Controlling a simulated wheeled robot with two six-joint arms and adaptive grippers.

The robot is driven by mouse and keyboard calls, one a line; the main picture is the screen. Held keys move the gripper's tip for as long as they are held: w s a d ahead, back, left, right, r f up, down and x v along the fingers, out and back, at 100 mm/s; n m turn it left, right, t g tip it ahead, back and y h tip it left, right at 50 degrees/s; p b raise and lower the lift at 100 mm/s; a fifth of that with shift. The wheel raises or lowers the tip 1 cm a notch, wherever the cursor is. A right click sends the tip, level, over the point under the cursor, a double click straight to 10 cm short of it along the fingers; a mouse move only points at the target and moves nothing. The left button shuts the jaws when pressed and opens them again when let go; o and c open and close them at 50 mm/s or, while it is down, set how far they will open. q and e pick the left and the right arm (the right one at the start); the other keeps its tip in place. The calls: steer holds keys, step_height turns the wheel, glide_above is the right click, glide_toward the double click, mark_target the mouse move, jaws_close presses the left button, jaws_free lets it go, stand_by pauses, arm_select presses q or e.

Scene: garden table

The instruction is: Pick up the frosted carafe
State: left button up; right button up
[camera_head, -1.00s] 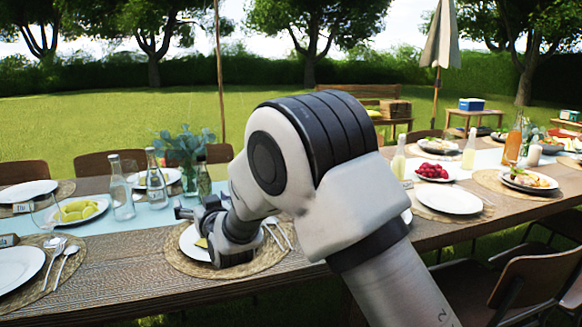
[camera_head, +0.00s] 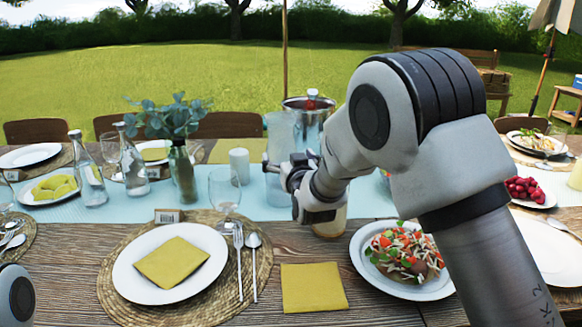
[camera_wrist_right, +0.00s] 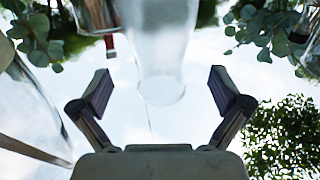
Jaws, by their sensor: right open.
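The frosted carafe (camera_head: 281,134) is a tall, cloudy, translucent vessel on the blue runner in the head view, beside a metal bucket. Its lower part is partly hidden by my right gripper (camera_head: 277,170), which is in front of it. In the right wrist view the carafe (camera_wrist_right: 165,50) hangs down from the top edge between the two spread fingers of my right gripper (camera_wrist_right: 160,85). The fingers are open, with clear gaps on both sides of it and nothing held. My left gripper is not in view.
A white candle (camera_head: 239,166), a wine glass (camera_head: 224,190) and a vase with leaves (camera_head: 182,170) stand left of the carafe. The metal bucket (camera_head: 309,118) is close behind. A salad plate (camera_head: 362,262) and yellow napkin (camera_head: 312,288) lie in front.

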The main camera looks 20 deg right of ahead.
step_height(320, 180, down, 6)
steer(key=r, duration=0.1)
steer(key=w+b, duration=0.1)
steer(key=w, duration=0.6)
steer(key=shift+w+d+f, duration=0.25)
steer(key=shift+w+d, duration=0.1)
steer(key=shift+w, duration=0.05)
steer(key=shift+s+r, duration=0.1)
steer(key=shift+c, duration=0.4)
steer(key=c, duration=1.4)
steer(key=shift+r, duration=0.15)
